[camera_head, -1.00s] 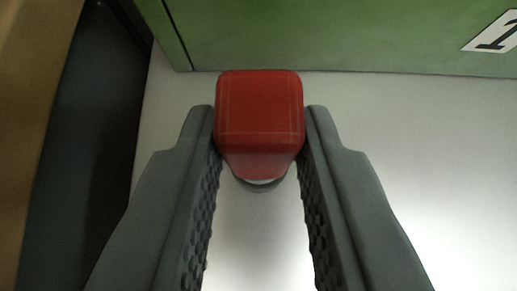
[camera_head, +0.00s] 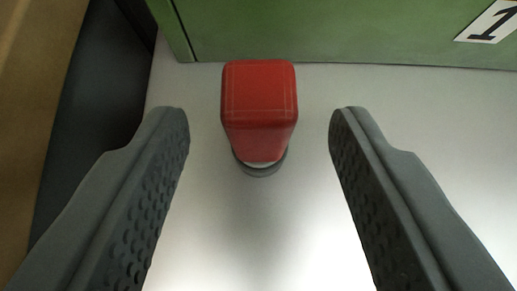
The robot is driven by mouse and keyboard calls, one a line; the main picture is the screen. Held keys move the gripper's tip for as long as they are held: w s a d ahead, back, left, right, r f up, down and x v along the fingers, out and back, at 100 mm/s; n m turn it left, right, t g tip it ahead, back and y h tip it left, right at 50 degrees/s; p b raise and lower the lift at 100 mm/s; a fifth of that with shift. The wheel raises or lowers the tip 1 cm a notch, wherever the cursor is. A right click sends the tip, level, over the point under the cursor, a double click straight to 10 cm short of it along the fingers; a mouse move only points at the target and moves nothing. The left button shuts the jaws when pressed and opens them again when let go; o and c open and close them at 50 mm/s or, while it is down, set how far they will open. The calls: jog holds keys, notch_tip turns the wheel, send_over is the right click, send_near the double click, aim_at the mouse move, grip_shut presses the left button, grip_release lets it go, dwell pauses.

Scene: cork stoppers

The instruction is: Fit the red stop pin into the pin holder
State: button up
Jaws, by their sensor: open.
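The red stop pin (camera_head: 259,98) stands upright near the middle of the view, its square red head toward me. Its lower end meets a small grey ring (camera_head: 262,168) on the pale metal surface, which looks like the pin holder. The head hides most of the ring, so I cannot tell how deep the pin sits. My gripper (camera_head: 259,118) is open, with one finger on each side of the pin and a clear gap to both. It touches nothing that I can see.
A green panel (camera_head: 330,30) with a white "1" label (camera_head: 490,22) stands just behind the pin. A dark edge (camera_head: 90,110) and a brown area lie at the left. The pale metal surface (camera_head: 300,230) is otherwise clear.

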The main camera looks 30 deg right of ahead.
jog(key=v, duration=1.6)
jog(key=shift+s, duration=0.1)
jog(key=s+d+r+n+t+y, duration=0.2)
jog(key=s+r, duration=0.3)
jog(key=s, duration=0.6)
jog(key=s+d+r+n+t+y, duration=0.2)
jog(key=s+d+r+t, duration=0.1)
jog(key=s, duration=0.9)
jog(key=s+d+r+n+t+y, duration=0.2)
jog(key=s+r, duration=0.5)
jog(key=s, duration=0.5)
jog(key=shift+s+d+r+n+t, duration=0.15)
jog(key=shift+s+d+n+t, duration=0.2)
jog(key=shift+d+t, duration=0.45)
jog(key=shift+w+d, duration=0.1)
jog(key=shift+w, duration=0.05)
